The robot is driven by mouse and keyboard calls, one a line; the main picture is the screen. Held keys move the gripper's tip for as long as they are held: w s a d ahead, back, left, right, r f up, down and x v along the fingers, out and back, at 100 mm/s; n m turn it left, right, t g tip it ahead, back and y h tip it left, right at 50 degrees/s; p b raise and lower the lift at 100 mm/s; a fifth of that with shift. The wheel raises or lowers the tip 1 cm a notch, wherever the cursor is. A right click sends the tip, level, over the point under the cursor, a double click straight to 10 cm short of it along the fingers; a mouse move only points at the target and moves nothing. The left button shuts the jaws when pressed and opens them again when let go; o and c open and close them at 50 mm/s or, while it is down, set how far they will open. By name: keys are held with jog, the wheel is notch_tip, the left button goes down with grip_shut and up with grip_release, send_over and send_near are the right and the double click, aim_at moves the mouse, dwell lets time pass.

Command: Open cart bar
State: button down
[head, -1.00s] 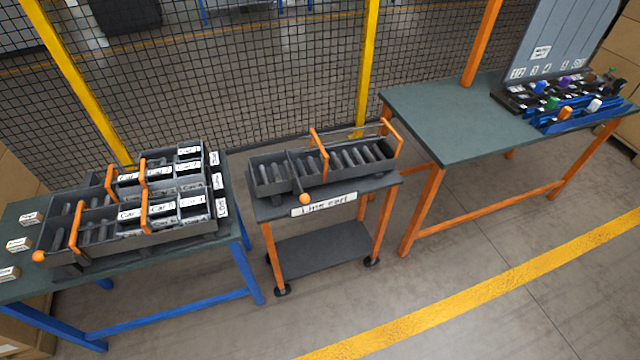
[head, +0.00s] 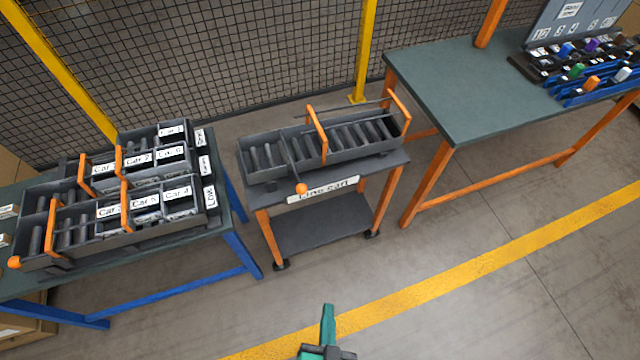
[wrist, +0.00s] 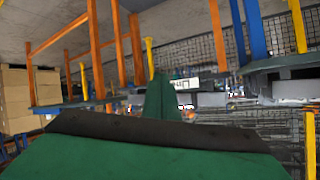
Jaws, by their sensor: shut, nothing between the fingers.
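The line cart (head: 320,228) stands in the middle of the head view, with a white label reading "Line cart" (head: 323,190) on its front edge. A dark grey tray (head: 262,172) with several slots lies on its top. A thin dark bar (head: 290,164) with an orange knob (head: 302,189) lies across the tray, its knob end over the front edge. My gripper (head: 328,312), teal, is shut and empty at the bottom, well short of the cart and touching nothing. In the wrist view its fingers (wrist: 163,98) point toward the cart's label (wrist: 186,84), which appears upside down.
A blue-legged table (head: 232,250) with labelled trays (head: 150,228) stands at left. An orange-legged table (head: 450,95) with coloured items stands at right. A mesh fence (head: 240,60) runs behind. The floor (head: 430,270) before the cart is clear, with a yellow line.

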jog(key=w+f+m+g+y, duration=0.1)
jog(key=w+f+m+y, duration=0.2)
jog(key=w+f, duration=0.45)
jog(key=w+f+m+g+y, duration=0.2)
jog(key=w+f+m+y, duration=0.15)
jog(key=w, duration=0.75)
jog(key=w+d+r+n+y, duration=0.1)
jog(key=w+d+r+y, duration=0.25)
jog(key=r, duration=0.35)
jog(key=w+d+r+n+y, duration=0.2)
jog(key=w+d+r+y, duration=0.15)
jog(key=r, duration=0.35)
jog(key=w+d+r+n+y, duration=0.1)
jog(key=w+d+r+y, duration=0.25)
jog(key=r, duration=0.35)
jog(key=w+a+r, duration=0.1)
jog(key=w+a, duration=0.1)
jog(key=a, duration=1)
jog(key=shift+w+a, duration=0.2)
jog(key=shift+w, duration=0.2)
